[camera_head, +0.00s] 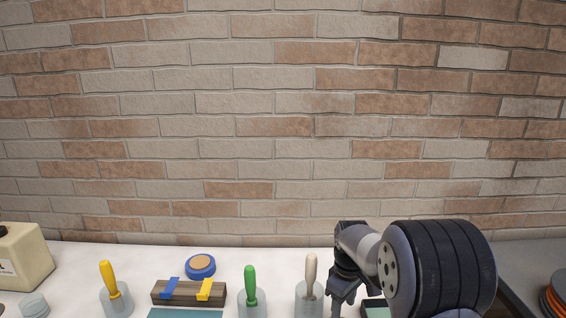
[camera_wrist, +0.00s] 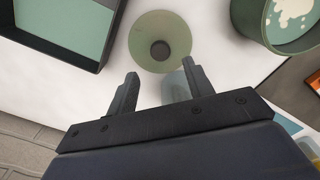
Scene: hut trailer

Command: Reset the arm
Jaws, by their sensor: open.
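My gripper (camera_wrist: 160,88) shows in the wrist view with its two fingers spread wide apart and nothing between them. A pale green round disc with a dark centre (camera_wrist: 160,30) lies on the white surface just beyond the fingertips. In the head view my gripper (camera_head: 345,296) hangs at the lower right over the white table, beside the white-handled tool; my dark arm hides part of what lies behind it. Its fingertips are hard to make out there.
On the white table (camera_head: 60,265) stand yellow-handled (camera_head: 107,275), green-handled (camera_head: 250,278) and white-handled (camera_head: 311,268) tools in clear cups. A wooden block with clips (camera_head: 188,292), a blue tape roll (camera_head: 201,266) and a beige canister (camera_head: 24,255) stand nearby. A brick wall rises behind. An orange spool (camera_head: 556,296) is far right.

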